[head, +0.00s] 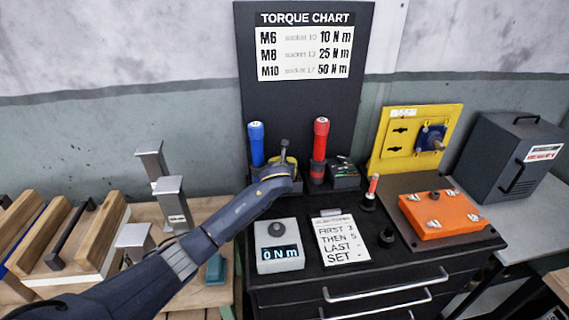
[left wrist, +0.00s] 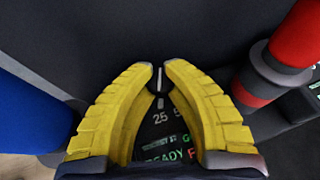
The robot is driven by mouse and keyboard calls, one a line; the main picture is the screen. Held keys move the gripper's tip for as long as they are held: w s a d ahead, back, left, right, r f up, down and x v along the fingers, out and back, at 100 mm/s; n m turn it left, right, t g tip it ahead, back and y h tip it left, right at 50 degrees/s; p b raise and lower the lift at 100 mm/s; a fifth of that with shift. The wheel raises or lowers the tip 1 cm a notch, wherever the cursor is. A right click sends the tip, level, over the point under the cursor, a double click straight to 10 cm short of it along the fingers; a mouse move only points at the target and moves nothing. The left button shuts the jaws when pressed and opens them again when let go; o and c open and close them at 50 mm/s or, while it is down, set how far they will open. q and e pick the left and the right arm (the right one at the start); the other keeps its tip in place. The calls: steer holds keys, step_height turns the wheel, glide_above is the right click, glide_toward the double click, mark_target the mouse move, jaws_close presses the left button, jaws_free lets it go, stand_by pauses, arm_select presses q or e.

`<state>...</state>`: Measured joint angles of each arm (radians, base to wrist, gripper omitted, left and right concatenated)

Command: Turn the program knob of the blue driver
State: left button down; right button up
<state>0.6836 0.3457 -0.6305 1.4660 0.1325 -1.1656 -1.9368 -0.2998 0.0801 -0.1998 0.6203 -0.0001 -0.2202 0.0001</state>
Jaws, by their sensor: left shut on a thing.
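The blue driver (head: 257,143) stands upright in its holder on the black bench top, left of the red driver (head: 320,138). In the left wrist view its blue body (left wrist: 30,112) fills the left edge. My left gripper (head: 285,162) reaches the station beside the blue driver. In the left wrist view its yellow fingers (left wrist: 160,74) close around a small dark knob with a pale mark (left wrist: 159,84). Below the knob a dark dial panel (left wrist: 158,130) reads "25" and "READY", partly covered by the fingers. My right gripper is not in view.
The red driver (left wrist: 282,60) stands close on the right, with a small dark unit (head: 344,174) beside it. A torque meter (head: 280,258) reading 0 N m and a note card (head: 338,240) lie in front. An orange plate (head: 440,213) sits at the right.

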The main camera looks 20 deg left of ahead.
arm_select(q)
steer(key=shift+w+r, duration=0.15)
steer(key=shift+r, duration=0.15)
steer(key=n+y, duration=0.3)
steer(key=shift+d+r+g, duration=0.1)
steer(key=shift+d+g, duration=0.15)
steer(key=shift+g, duration=0.15)
steer(key=n+g+y, duration=0.3)
steer(key=n+y, duration=0.1)
steer(key=shift+w, duration=0.1)
steer(key=shift+n+g+y, duration=0.4)
steer(key=shift+n+y, duration=0.2)
steer(key=shift+n, duration=0.1)
steer(key=shift+r, duration=0.1)
steer(key=c, duration=1.6)
jaws_free()
steer(key=o, duration=0.4)
steer(key=shift+f, duration=0.2)
steer(key=shift+o, duration=0.2)
